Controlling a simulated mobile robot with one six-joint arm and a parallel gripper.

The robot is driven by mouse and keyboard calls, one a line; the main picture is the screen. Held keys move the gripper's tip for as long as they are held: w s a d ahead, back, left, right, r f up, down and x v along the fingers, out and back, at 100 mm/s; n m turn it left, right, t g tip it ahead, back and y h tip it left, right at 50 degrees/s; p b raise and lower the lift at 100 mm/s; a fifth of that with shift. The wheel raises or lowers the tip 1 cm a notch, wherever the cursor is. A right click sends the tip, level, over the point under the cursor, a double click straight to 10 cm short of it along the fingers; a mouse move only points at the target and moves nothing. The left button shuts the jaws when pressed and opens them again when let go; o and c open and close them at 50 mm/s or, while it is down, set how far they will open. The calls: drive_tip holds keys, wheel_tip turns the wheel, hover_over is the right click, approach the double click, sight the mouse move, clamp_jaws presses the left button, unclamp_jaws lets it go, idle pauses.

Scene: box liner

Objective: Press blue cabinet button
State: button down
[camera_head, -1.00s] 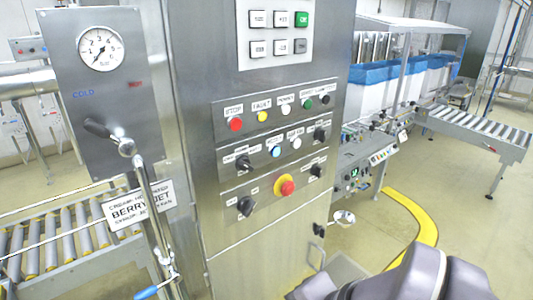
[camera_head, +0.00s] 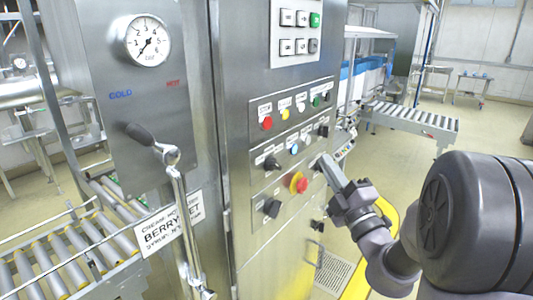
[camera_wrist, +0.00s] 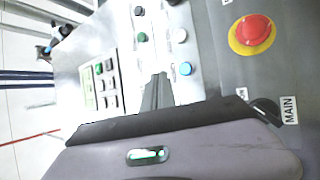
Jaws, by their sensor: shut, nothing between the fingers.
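The blue button (camera_head: 294,149) sits in the middle row of the steel cabinet's control panel, between a black knob (camera_head: 271,163) and a white button (camera_head: 306,141). It also shows in the wrist view (camera_wrist: 186,69), unobstructed. My gripper (camera_head: 322,158) is shut and empty, its tips near the panel to the right of and slightly below the blue button. In the wrist view my gripper's tips (camera_wrist: 158,80) lie just left of the blue button. They appear apart from it; the gap to the panel cannot be told exactly.
A red emergency stop on a yellow ring (camera_head: 298,183) sits below the blue button. A red button (camera_head: 267,123) and others form the row above. A keypad (camera_head: 296,30) is higher up. A lever (camera_head: 150,138) and pressure gauge (camera_head: 147,40) stand at left.

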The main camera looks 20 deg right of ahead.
sight(293, 149)
drive_tip(key=shift+s+d+f+m+t+h, duration=0.1)
drive_tip(key=shift+d+f+m+t+h, duration=0.1)
drive_tip(key=shift+d+m+h, duration=0.65)
drive_tip(key=shift+s+d+f+m+t+h, duration=0.1)
drive_tip(key=shift+d+f+m+h, duration=0.1)
drive_tip(key=shift+d+m+h, duration=0.65)
drive_tip(key=w+a+p, duration=0.1)
drive_tip(key=w+a, duration=0.4)
drive_tip(key=w, duration=0.2)
drive_tip(key=shift+a+p, duration=0.25)
drive_tip(key=shift+p, duration=0.05)
idle(0.6)
drive_tip(key=shift+w+a+p, duration=0.2)
drive_tip(key=shift+w+p, duration=0.2)
drive_tip(key=shift+p, duration=0.05)
